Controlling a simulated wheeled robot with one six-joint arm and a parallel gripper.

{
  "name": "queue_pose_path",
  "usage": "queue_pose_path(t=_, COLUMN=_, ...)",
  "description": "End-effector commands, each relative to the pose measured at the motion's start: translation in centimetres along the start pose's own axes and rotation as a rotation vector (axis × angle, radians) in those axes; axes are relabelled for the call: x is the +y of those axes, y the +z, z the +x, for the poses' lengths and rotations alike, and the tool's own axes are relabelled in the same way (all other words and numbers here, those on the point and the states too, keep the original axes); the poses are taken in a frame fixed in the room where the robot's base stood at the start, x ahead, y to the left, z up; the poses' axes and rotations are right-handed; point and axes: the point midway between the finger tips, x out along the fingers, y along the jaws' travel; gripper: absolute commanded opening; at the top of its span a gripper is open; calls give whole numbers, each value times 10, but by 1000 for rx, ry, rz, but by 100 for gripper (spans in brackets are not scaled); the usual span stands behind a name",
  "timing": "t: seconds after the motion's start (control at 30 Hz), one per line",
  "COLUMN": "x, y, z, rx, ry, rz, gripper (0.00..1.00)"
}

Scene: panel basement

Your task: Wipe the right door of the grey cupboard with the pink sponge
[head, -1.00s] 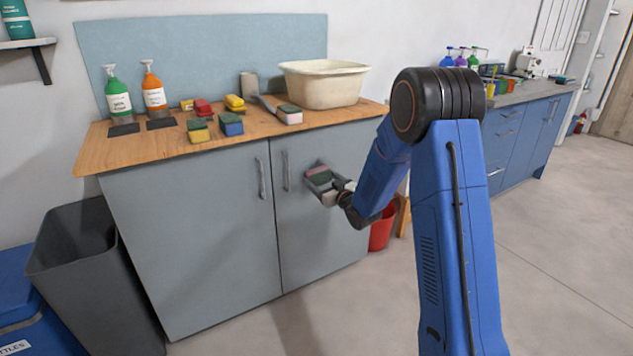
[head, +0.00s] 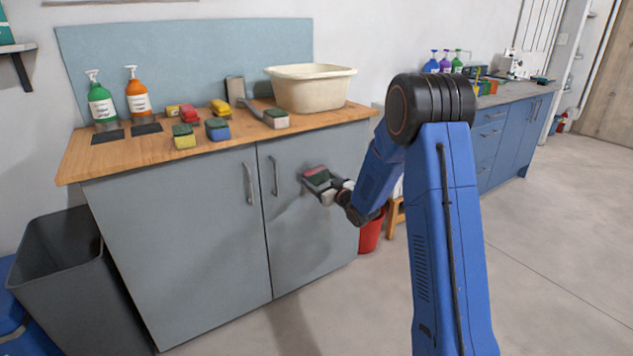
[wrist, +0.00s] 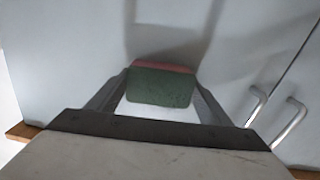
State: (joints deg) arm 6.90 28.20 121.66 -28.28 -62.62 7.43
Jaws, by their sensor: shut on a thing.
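The grey cupboard (head: 178,230) has two doors, and its right door (head: 318,240) is closed, with a vertical metal handle (head: 275,176) at its left edge. My gripper (head: 324,187) is at the upper part of this door, right of the handle. It is shut on the pink sponge (head: 317,178), which has a dark green layer. In the wrist view the sponge's green face (wrist: 160,88) is toward the camera and a pink edge shows beyond it, toward the door. The sponge is very close to the door; I cannot tell whether it touches.
The wooden worktop (head: 110,160) overhangs above the doors. It holds a cream basin (head: 310,90), soap bottles (head: 137,92) and several sponges (head: 217,129). A dark bin (head: 75,290) stands left, a red bucket (head: 371,235) right. The floor in front is clear.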

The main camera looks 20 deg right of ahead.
Motion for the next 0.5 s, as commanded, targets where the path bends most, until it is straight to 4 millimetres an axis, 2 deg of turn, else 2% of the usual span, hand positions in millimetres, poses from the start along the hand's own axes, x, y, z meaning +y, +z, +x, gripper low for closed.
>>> queue_pose_path(t=0.2, x=2, y=-15, z=-1, rx=7, ry=1, rz=-2, gripper=49)
queue_pose_path(t=0.5, x=-9, y=-17, z=0, rx=5, ry=-1, rz=-1, gripper=49)
